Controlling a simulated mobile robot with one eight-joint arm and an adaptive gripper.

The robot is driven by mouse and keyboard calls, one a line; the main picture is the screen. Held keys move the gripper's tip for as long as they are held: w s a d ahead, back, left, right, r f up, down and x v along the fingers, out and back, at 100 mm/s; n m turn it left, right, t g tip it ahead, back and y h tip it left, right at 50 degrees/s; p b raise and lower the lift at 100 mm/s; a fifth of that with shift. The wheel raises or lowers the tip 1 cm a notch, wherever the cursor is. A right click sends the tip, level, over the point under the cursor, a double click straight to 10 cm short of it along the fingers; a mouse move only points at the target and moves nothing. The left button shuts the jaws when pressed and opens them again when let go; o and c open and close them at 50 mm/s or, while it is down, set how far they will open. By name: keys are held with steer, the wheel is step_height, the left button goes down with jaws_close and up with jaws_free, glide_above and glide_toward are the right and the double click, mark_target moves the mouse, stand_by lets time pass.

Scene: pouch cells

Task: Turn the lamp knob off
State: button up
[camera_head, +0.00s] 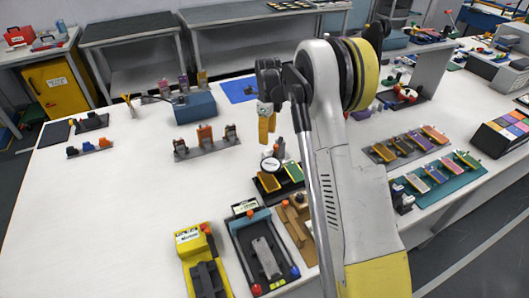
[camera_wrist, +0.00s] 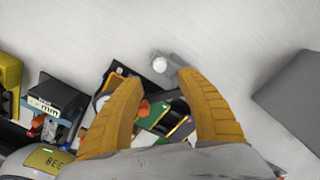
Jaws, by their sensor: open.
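My gripper (camera_head: 266,138) hangs above the white table in the head view, with its yellow fingers pointing down. In the wrist view my gripper (camera_wrist: 160,78) has its two fingers spread apart, with nothing held between them. A small round white knob or bulb (camera_wrist: 159,64) on a grey base (camera_wrist: 182,68) lies just beyond the gap between the fingertips. I cannot tell for certain whether it is the lamp knob. In the head view a small grey piece (camera_head: 279,147) shows near the fingertips, too small to make out.
A round white-faced dial (camera_head: 270,164) stands by yellow and green plates below the gripper. A yellow device (camera_head: 187,243) and a black-and-blue tray (camera_head: 239,243) lie nearer. A rack with orange pieces (camera_head: 205,149) stands left.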

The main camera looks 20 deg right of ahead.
mark_target(267, 150)
step_height(267, 150, down, 8)
steer(key=shift+f+b, duration=0.15)
steer(key=shift+b, duration=1)
